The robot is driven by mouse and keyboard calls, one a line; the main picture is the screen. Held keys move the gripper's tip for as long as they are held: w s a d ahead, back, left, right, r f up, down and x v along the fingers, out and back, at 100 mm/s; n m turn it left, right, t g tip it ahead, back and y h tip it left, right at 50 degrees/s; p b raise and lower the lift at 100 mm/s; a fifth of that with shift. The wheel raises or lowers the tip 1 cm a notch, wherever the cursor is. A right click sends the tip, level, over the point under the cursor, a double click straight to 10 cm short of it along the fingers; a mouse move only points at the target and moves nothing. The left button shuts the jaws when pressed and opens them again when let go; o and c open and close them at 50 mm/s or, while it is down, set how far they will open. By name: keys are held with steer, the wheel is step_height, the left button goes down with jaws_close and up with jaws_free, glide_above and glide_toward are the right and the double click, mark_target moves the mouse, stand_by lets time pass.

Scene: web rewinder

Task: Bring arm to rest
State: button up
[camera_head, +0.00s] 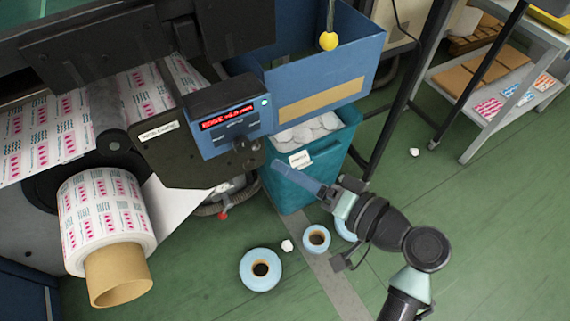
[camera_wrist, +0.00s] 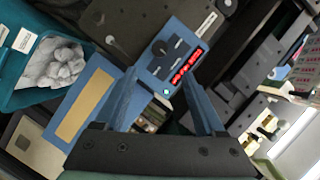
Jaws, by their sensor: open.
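My arm reaches up from the lower right in the head view, with my gripper (camera_head: 300,182) in front of the teal bin. In the wrist view my gripper (camera_wrist: 165,95) shows two blue fingers spread apart with nothing between them. Beyond the fingers is the blue control box (camera_wrist: 180,58) with a red lit display and a dark knob. The same control box (camera_head: 228,112) hangs beside the printed web in the head view. I cannot tell the exact gap from the fingers to the box or bin.
A teal bin (camera_head: 290,195) full of white scraps stands behind my gripper. Light-blue rolls (camera_head: 260,270) and white scraps lie on the green floor. A printed label roll (camera_head: 105,215) sits on the machine at left. A shelf (camera_head: 490,125) stands at upper right. Open floor lies at lower right.

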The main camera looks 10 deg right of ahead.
stand_by(0.5)
steer(key=w+a+r+n+t+h+p, duration=0.1)
steer(key=w+r+n+t+h+p, duration=0.3)
steer(key=r, duration=0.9)
steer(key=w+a+r+m+t+h+p, duration=0.15)
steer(key=w+r, duration=0.35)
steer(key=r, duration=0.8)
steer(key=s+a+r+t+h+p, duration=0.1)
steer(key=s+a+r+t, duration=0.1)
steer(key=r, duration=0.8)
steer(key=s+a+r+n+t+h+p, duration=0.1)
steer(key=s+r+t, duration=0.3)
steer(key=r, duration=0.7)
steer(key=s+a+r+t+h+p, duration=0.1)
steer(key=s+a+r+t+h, duration=0.1)
steer(key=s+r, duration=0.5)
step_height(320, 180, up, 3)
steer(key=shift+a+r+n+t, duration=0.2)
steer(key=shift+a+n+t, duration=0.2)
steer(key=shift+t, duration=0.35)
steer(key=shift+f, duration=0.1)
